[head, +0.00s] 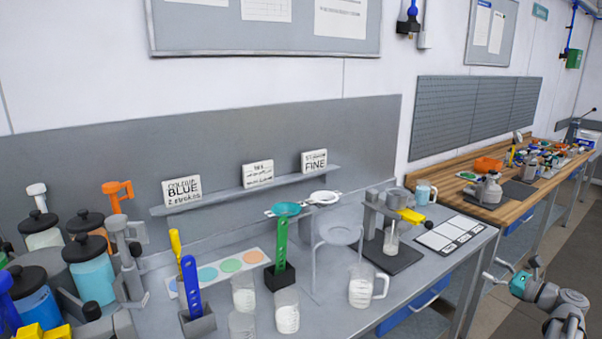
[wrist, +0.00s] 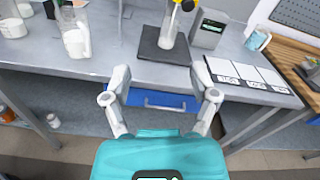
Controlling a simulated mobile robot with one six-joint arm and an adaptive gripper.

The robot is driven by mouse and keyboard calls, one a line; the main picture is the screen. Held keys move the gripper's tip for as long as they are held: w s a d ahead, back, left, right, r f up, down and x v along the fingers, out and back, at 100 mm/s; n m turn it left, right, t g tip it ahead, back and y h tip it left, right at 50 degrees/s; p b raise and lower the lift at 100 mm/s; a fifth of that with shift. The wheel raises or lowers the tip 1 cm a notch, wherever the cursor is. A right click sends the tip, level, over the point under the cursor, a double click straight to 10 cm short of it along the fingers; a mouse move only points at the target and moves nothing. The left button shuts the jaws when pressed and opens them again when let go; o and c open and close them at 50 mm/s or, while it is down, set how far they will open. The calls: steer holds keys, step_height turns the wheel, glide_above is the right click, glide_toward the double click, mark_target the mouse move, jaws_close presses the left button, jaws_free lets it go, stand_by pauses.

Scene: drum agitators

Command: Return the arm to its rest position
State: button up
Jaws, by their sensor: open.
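My gripper (head: 514,276) is at the lower right of the head view, in front of the grey bench (head: 408,283) and apart from it. In the wrist view my gripper (wrist: 162,84) has its two fingers spread wide, with nothing between them. Behind the fingers are the bench's front edge and a blue drawer (wrist: 160,99). The arm behind the gripper runs out of the head view at the lower right.
On the bench stand a dark scale pad (head: 392,252) with a beaker, a jug (head: 362,288), white cards (head: 450,233) and several drum containers (head: 92,270). A wooden bench (head: 515,207) with parts stands at the right. Open floor (head: 560,248) shows between.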

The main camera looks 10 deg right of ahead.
steer(key=w+a+f+n+g, duration=0.1)
steer(key=a+f+n+g, duration=0.25)
steer(key=a, duration=0.55)
steer(key=w+a+f+n+g, duration=0.1)
steer(key=a+f+n+g, duration=0.3)
steer(key=a, duration=0.5)
steer(key=w+a+f+n+g, duration=0.15)
steer(key=a+f+n, duration=0.3)
steer(key=a, duration=0.45)
steer(key=s+a+f+n+g+h, duration=0.3)
steer(key=s+a+n+h, duration=0.1)
steer(key=a+n, duration=0.3)
steer(key=s+a+f+n+g+h, duration=0.3)
steer(key=s+a+n, duration=0.3)
steer(key=a, duration=0.5)
steer(key=shift+a+f+n+g+h, duration=0.15)
steer(key=shift+f+n+g+h, duration=0.3)
steer(key=shift+n, duration=0.85)
steer(key=shift+r, duration=0.1)
stand_by(1.9)
